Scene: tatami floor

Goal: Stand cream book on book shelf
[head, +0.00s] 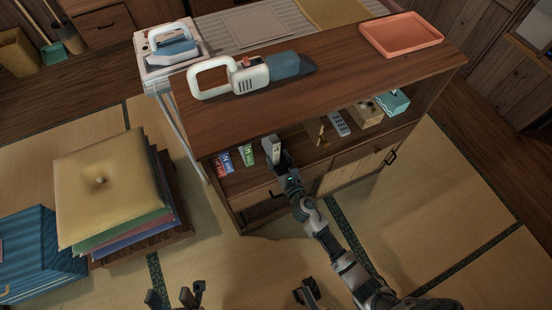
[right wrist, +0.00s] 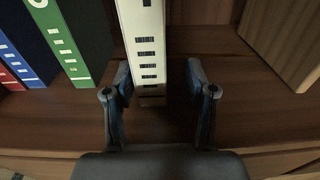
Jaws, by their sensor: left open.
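The cream book (head: 271,148) stands upright on the shelf of the brown book shelf (head: 330,98), to the right of the other books. Its cream spine (right wrist: 146,40) with dark marks faces the right wrist camera. My right gripper (head: 283,168) reaches into the shelf from the front. In the right wrist view its fingers (right wrist: 159,84) are on either side of the book's lower part. The left finger is close against the book, and a dark gap shows before the right finger. My left gripper (head: 176,296) is open and empty over the floor at the bottom edge.
A green book (right wrist: 66,42), a blue book and a red one stand left of the cream book. A wooden box (head: 366,116), a teal tissue box (head: 393,102) and a remote (head: 338,123) are farther right. A handheld vacuum (head: 250,76) and orange tray (head: 401,34) lie on top.

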